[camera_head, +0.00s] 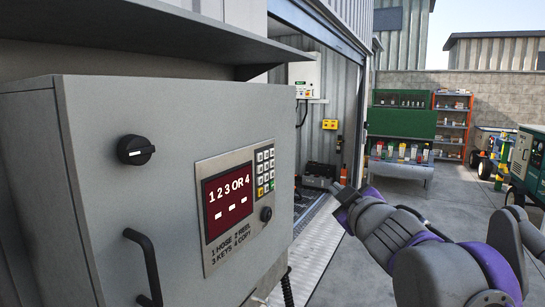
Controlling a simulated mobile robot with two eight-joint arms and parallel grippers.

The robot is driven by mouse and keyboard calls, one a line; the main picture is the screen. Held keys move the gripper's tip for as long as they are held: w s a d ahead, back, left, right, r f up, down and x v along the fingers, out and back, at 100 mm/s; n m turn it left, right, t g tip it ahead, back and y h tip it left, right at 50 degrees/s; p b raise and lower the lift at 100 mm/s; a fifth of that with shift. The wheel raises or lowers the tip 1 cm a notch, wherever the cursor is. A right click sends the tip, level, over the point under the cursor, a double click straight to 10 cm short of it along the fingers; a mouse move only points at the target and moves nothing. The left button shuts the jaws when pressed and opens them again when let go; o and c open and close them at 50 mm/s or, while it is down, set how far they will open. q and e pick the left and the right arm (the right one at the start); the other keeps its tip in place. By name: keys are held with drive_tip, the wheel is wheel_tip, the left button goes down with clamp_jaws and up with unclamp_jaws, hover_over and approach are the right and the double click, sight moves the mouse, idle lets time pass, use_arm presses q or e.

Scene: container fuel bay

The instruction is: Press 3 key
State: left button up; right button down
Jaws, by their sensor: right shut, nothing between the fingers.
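The single key marked 3 is too small to make out. Printed text below lists 1 hose, 2 reel, 3 keys, 4 copy. My right gripper (337,188) is shut and empty, to the right of the keypad and apart from it in the picture. My left gripper is not in view.
A black rotary knob (136,150), a dark handle (146,268) and a small round lock (266,214) stick out from the cabinet front. A metal hood (150,35) overhangs it. Behind are an open container, a green workbench (402,123) and an orange shelf (453,120).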

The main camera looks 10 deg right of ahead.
sight(271, 152)
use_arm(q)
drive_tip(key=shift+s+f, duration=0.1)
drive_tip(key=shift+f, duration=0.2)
use_arm(e)
wheel_tip(271, 152, up, 6)
drive_tip(key=a+n+t+y, duration=0.1)
drive_tip(key=a+n+y, duration=0.1)
drive_tip(key=n, duration=0.1)
drive_tip(key=shift+w+a+r+y, duration=0.25)
drive_tip(key=shift+w+a+y, duration=0.05)
drive_tip(key=shift+w+y, duration=0.15)
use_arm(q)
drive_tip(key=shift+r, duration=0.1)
use_arm(e)
drive_tip(key=shift+a, duration=0.1)
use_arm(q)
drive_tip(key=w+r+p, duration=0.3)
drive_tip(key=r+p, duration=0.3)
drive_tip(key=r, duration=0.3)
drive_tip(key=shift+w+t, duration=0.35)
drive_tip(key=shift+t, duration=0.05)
use_arm(e)
drive_tip(key=w+a, duration=0.5)
drive_tip(key=a, duration=0.1)
drive_tip(key=shift+w+a, duration=0.2)
drive_tip(key=shift+a, duration=0.2)
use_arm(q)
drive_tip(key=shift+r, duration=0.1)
